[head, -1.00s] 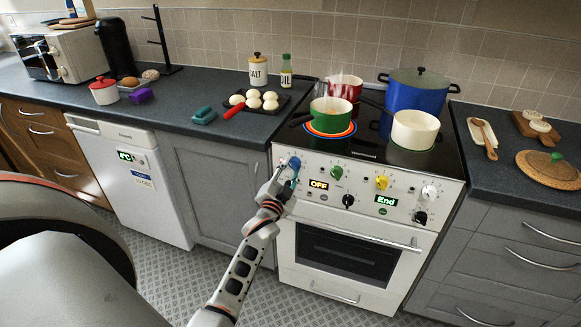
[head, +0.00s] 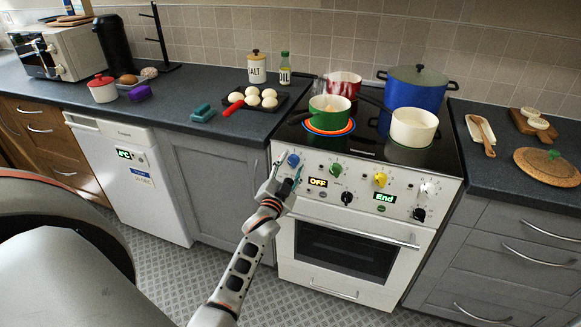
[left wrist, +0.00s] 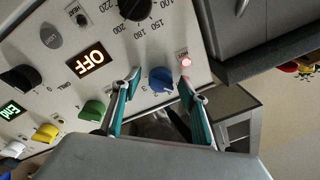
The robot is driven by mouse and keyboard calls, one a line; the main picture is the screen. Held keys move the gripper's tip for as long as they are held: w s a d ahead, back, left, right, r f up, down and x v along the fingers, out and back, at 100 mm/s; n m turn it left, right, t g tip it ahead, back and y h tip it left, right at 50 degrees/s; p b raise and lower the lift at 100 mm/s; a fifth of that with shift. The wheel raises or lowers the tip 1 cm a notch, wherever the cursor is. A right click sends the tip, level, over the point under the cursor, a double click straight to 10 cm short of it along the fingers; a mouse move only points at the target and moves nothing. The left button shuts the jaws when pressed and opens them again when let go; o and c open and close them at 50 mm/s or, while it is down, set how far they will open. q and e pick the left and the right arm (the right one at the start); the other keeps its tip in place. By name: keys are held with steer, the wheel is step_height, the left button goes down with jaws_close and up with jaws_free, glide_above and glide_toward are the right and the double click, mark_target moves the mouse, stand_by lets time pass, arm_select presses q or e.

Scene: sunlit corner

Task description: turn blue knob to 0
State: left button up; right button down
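The blue knob (head: 293,160) is at the left end of the white oven's control panel. It also shows in the left wrist view (left wrist: 161,79), with small printed numbers around it; I cannot read its exact setting. A small red light (left wrist: 185,62) glows beside it. My left gripper (head: 287,171) is open just in front of the knob. In the left wrist view its two teal fingers stand apart, one on each side of the knob, with gaps visible. My right gripper is not in view.
The panel also has a green knob (head: 335,169), a yellow knob (head: 380,179), white and black knobs, and displays reading OFF (head: 317,182) and End (head: 385,197). Several pots stand on the hob above, including a blue pot (head: 416,92). The oven handle (head: 355,233) is below the panel.

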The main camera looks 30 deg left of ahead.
arm_select(q)
steer(key=shift+s, duration=0.1)
steer(key=v, duration=0.7)
steer(key=shift+s, duration=0.2)
steer(key=shift+d+f, duration=0.1)
steer(key=s+d+f+g+h, duration=0.3)
steer(key=s+d+f+h, duration=0.1)
steer(key=s+d+f, duration=0.6)
steer(key=s+d+f+g+h, duration=0.3)
steer(key=s+d+f, duration=0.7)
steer(key=s, duration=0.7)
steer(key=shift+d+g+h, duration=0.4)
steer(key=shift+d+g, duration=0.05)
steer(key=shift+g, duration=0.25)
steer(key=shift+s+f, duration=0.15)
